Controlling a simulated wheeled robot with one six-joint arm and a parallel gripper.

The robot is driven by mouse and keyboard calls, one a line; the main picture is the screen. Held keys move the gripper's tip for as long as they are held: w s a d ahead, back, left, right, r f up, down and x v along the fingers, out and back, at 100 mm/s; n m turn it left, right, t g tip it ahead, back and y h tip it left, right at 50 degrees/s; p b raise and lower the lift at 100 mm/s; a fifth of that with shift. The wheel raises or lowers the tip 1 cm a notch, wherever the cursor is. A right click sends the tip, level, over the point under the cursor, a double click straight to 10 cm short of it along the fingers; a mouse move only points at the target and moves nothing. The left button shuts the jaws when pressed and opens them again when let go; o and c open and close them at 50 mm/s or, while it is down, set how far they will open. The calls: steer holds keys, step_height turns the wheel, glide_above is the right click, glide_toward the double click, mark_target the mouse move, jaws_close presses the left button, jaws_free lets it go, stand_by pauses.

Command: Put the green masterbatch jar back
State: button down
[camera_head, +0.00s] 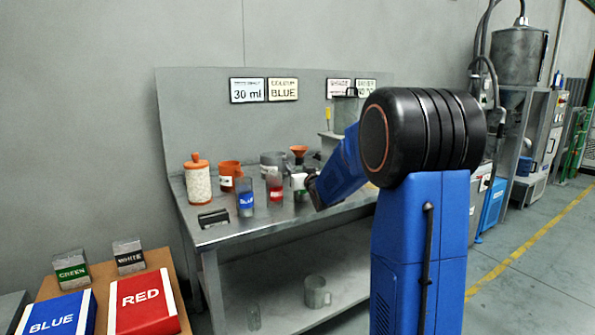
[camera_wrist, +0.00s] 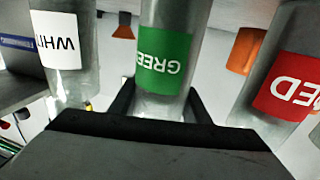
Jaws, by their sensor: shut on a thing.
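The green masterbatch jar (camera_wrist: 165,55) is a clear jar with a green label. In the wrist view it stands between the two fingers of my gripper (camera_wrist: 160,103), which is shut on it. The blue jar (camera_head: 245,200) stands further left on the bench.
The grey bench (camera_head: 225,234) also holds an orange-lidded container (camera_head: 197,185), an orange jug (camera_head: 229,172), an orange funnel (camera_head: 299,151) and a dark block (camera_head: 213,218). My arm hides the bench's right part. A jug (camera_head: 316,292) stands on the lower shelf. Labelled boxes stand front left.

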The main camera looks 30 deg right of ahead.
steer(key=c, duration=1)
jaws_free()
steer(key=shift+f, duration=0.1)
steer(key=s+a, duration=0.2)
steer(key=s, duration=1)
steer(key=s+a+f+g+y, duration=0.1)
steer(key=s+a+f+g, duration=0.3)
steer(key=s, duration=0.9)
steer(key=s+a+f+n+g+y, duration=0.1)
steer(key=s+a+f+g, duration=0.3)
steer(key=s+a, duration=0.6)
steer(key=s+a+f+g, duration=0.5)
steer(key=s+a+f, duration=0.1)
steer(key=s, duration=1.1)
steer(key=shift+s+a+f+n+y, duration=0.35)
steer(key=shift+a+f+n+y, duration=0.05)
steer(key=shift+a, duration=0.1)
